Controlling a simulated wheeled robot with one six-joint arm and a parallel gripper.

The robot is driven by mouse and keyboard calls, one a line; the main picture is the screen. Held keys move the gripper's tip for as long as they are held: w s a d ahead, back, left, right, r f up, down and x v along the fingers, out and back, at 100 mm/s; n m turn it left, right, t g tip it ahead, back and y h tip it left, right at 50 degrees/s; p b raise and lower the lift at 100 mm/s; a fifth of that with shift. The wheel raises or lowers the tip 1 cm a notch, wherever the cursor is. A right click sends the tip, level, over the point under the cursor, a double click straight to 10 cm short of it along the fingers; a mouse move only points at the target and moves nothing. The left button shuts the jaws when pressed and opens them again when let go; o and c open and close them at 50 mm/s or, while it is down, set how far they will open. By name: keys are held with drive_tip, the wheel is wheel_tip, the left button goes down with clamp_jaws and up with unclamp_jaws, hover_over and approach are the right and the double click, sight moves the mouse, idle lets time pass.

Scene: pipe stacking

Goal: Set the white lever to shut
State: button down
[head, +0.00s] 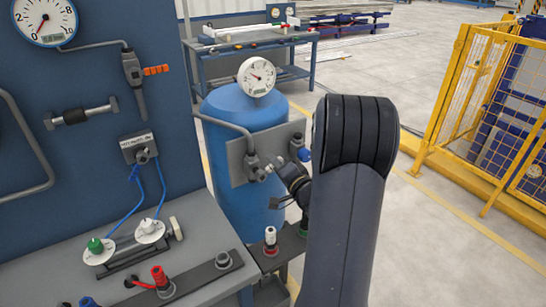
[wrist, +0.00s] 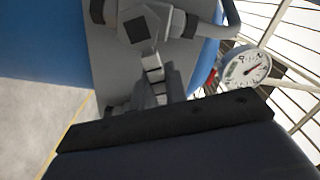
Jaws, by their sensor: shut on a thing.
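A grey valve (head: 255,167) sits on a grey plate (head: 237,158) at the front of the blue tank (head: 240,115). My gripper (head: 290,180) is at the right of this valve, partly hidden by my arm. In the wrist view the valve body (wrist: 150,24) is at the top, with a dark square on its face. A short pale lever (wrist: 152,66) runs down from it between the jaws of my gripper (wrist: 157,88), which are shut on it. The lever's far end is hidden by the jaws, and its exact angle is hard to tell.
A round gauge (head: 257,77) stands on the tank and shows close to the jaws in the wrist view (wrist: 247,68). A blue panel and grey bench (head: 205,205) are at left. A yellow fence (head: 480,90) stands at right, with free floor before it.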

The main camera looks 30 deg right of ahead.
drive_tip(key=m, duration=0.1)
drive_tip(key=f+m, duration=0.1)
drive_tip(key=m+p, duration=0.1)
drive_tip(key=shift+d+f, duration=0.25)
drive_tip(key=shift+f+m, duration=0.5)
drive_tip(key=shift+m, duration=0.7)
drive_tip(key=shift+f, duration=0.1)
drive_tip(key=c, duration=1.4)
unclamp_jaws()
drive_tip(key=shift+c, duration=0.2)
drive_tip(key=shift+s, duration=0.1)
drive_tip(key=s+b, duration=0.1)
drive_tip(key=s, duration=0.9)
drive_tip(key=shift+s+d, duration=0.2)
drive_tip(key=shift+s, duration=0.1)
